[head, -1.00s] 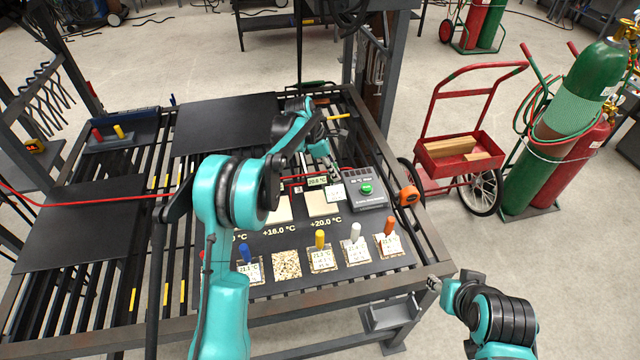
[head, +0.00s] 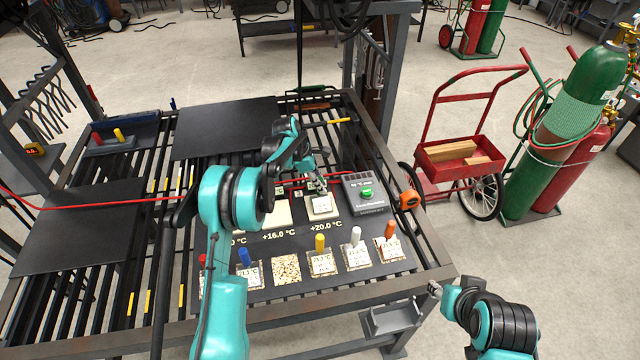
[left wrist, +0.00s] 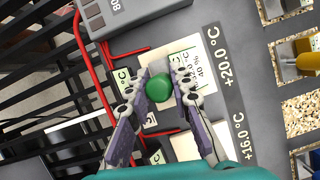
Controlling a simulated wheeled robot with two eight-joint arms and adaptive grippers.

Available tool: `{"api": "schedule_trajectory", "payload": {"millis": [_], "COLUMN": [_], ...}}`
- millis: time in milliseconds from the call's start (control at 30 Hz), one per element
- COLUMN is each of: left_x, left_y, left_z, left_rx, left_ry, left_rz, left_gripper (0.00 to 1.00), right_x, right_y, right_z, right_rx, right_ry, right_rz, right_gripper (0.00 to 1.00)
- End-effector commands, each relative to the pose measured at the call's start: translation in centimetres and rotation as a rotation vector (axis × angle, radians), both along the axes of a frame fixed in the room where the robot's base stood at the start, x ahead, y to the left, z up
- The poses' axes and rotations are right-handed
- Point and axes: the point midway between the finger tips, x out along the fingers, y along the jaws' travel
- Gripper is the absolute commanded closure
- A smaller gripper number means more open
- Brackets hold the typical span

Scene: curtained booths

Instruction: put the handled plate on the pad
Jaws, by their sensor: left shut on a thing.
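The handled plate is a small pale labelled square (head: 321,204) with a green knob (left wrist: 158,88). My left gripper (head: 319,186) is shut on that knob; in the left wrist view its two fingers (left wrist: 159,90) stand either side of it. The plate lies over the cream pad (left wrist: 207,50) marked +20.0 °C, within or close to its outline. I cannot tell whether it touches the pad. My fingers hide part of the plate. My right gripper (head: 434,288) is off the table's front right corner, away from the plate; its jaws are too small to read.
A grey control box (head: 364,193) with a green button stands right of the pad. Another cream pad (left wrist: 190,147) is marked +16.0 °C. Several plates with coloured handles, such as the yellow one (head: 320,243), stand in a front row. A red cable (head: 150,199) crosses the slatted table.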

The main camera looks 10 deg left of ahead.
Motion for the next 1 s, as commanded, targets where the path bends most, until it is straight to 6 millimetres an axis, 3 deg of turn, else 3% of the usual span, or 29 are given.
{"api": "schedule_trajectory", "payload": {"millis": [67, 100, 167, 567, 1000], "left_x": [0.0, 0.0, 0.0, 0.0, -1.0], "left_y": [0.0, 0.0, 0.0, 0.0, 3.3], "left_z": [-0.3, -0.4, -0.3, 0.4, 8.5], "left_rx": [0.000, 0.000, 0.000, 0.000, 0.000], "left_ry": [0.000, 0.000, 0.000, 0.000, 0.000], "left_rz": [0.000, 0.000, 0.000, 0.000, 0.001], "left_gripper": [1.00, 0.74, 0.58, 0.58, 0.58], "right_x": [0.0, 0.0, 0.0, 0.0, 0.0], "right_y": [0.0, 0.0, 0.0, 0.0, 0.0], "right_z": [-0.4, -0.3, -0.3, 0.3, 1.0], "right_rx": [0.000, 0.000, 0.000, 0.000, 0.000], "right_ry": [0.000, 0.000, 0.000, 0.000, 0.000], "right_rz": [0.000, 0.000, 0.000, 0.000, 0.000], "right_gripper": [0.60, 0.60, 0.60, 0.60, 0.60]}}
